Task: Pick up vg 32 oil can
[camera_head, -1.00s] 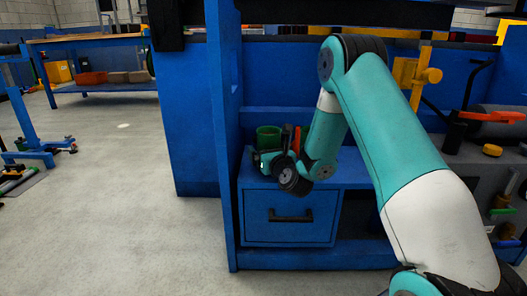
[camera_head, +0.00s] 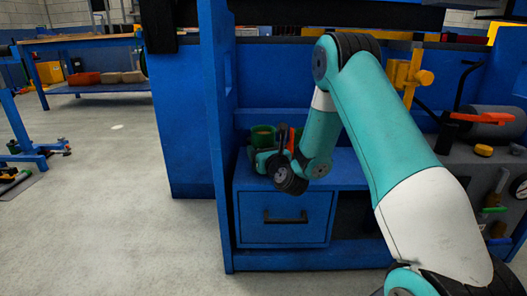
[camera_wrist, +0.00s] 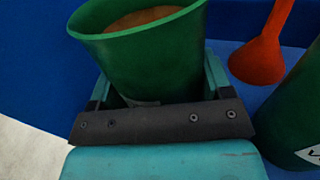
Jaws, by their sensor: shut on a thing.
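A green can (camera_wrist: 150,60) with an open top and brown contents stands between the fingers of my gripper (camera_wrist: 157,88) in the wrist view. My gripper is shut on it. No label shows on its visible side. A second green can (camera_wrist: 292,115) is at the right edge, with a white label cut off after what looks like a "V". In the head view, the green can (camera_head: 262,135) shows above my gripper (camera_head: 262,158), over the blue cabinet top. I cannot tell whether its base touches the surface.
A red funnel-shaped thing (camera_wrist: 262,58) stands beside the held can, close to the second can. A blue upright post (camera_head: 218,130) is just left of my gripper. A closed drawer (camera_head: 284,218) is below. Open floor lies to the left.

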